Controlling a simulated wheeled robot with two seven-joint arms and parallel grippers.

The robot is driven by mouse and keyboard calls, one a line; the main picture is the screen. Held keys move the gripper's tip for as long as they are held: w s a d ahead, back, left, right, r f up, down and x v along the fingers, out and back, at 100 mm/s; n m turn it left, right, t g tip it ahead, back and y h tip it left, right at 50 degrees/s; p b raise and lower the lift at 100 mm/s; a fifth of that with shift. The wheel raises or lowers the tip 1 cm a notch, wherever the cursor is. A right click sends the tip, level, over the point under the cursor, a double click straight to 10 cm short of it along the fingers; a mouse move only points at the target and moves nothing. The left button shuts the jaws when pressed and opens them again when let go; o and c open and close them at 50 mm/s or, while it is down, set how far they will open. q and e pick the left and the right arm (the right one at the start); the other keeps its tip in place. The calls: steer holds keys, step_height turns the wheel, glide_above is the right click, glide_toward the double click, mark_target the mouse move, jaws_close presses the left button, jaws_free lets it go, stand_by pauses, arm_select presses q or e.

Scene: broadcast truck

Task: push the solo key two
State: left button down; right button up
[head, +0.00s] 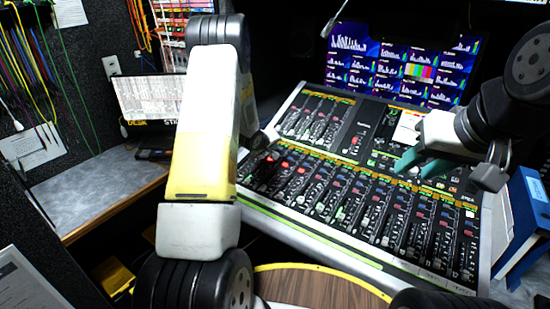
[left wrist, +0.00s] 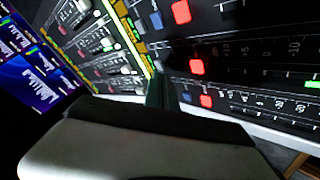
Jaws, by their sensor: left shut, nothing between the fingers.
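The mixing console (head: 350,235) has rows of channel strips with faders and small keys. Red keys are lit on its left strips (head: 285,164). In the left wrist view, red keys (left wrist: 197,67) and blue keys (left wrist: 186,97) sit in pairs. I cannot read a label that tells which is solo key two. My left gripper (left wrist: 160,88) is shut and empty, its fingertips close over the key row; I cannot tell whether they touch. In the head view my left arm mostly hides it. My right gripper (head: 421,164) has teal fingers apart, above the console's right part.
A screen wall (head: 400,62) with bar graphs stands behind the console. A blue binder (head: 530,210) is at the right edge. A grey side desk (head: 90,190) with a monitor (head: 150,98) is at left. A round wooden top (head: 315,288) with a yellow rim is in front.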

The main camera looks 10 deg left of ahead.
stand_by(0.5)
arm_select(q)
steer(key=shift+f, duration=0.4)
steer(key=shift+w+f, duration=0.1)
steer(key=shift+f, duration=0.35)
stand_by(0.6)
steer(key=shift+r, duration=0.9)
steer(key=shift+s+a+r, duration=0.1)
steer(key=shift+s+r, duration=0.05)
steer(key=shift+r, duration=0.85)
steer(key=shift+s+r, duration=0.2)
steer(key=shift+r, duration=0.75)
steer(key=shift+s+a+r, duration=0.1)
steer(key=shift+s+r, duration=0.05)
steer(key=shift+r, duration=0.85)
